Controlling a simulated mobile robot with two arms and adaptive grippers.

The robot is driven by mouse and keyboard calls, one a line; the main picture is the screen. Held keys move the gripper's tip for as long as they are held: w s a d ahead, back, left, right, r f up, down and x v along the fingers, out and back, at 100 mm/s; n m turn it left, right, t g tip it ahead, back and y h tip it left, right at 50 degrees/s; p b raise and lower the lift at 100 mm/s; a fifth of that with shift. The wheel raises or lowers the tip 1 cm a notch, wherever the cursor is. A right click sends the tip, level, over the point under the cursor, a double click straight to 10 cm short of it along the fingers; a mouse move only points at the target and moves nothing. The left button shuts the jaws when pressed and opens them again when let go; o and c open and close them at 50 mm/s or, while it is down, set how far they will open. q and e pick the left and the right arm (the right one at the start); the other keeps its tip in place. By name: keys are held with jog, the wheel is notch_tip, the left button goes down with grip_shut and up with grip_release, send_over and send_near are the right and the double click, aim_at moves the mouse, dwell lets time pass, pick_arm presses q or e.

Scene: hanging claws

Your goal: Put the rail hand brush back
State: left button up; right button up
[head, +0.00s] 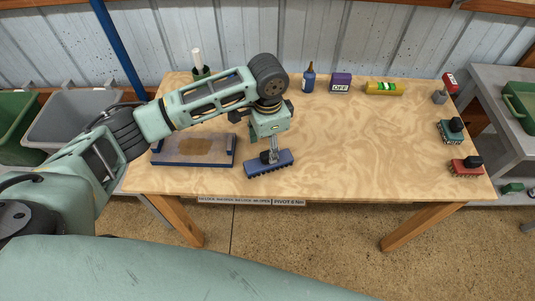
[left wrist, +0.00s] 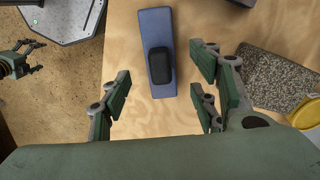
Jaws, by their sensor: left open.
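A blue hand brush (head: 268,165) with dark bristles lies near the front of the wooden table. In the left wrist view its blue back and black grip (left wrist: 160,65) show from above. My left gripper (head: 272,154) points down just over the brush. In the left wrist view its fingers (left wrist: 163,95) stand wide apart, with the brush's near end between them in the picture; contact cannot be told. Another gripper (left wrist: 36,57), apparently my right one, shows at the left with fingers spread. A green brush (head: 451,131) and a red brush (head: 466,167) are at the table's right side.
A board with blue ends (head: 193,150) lies left of the brush. A speckled slab (left wrist: 278,80) is right in the wrist view. The table's middle right is clear.

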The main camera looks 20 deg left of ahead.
pick_arm(q)
notch_tip(320, 180, up, 6)
jog(key=shift+f, duration=0.1)
jog(key=shift+f, duration=0.1)
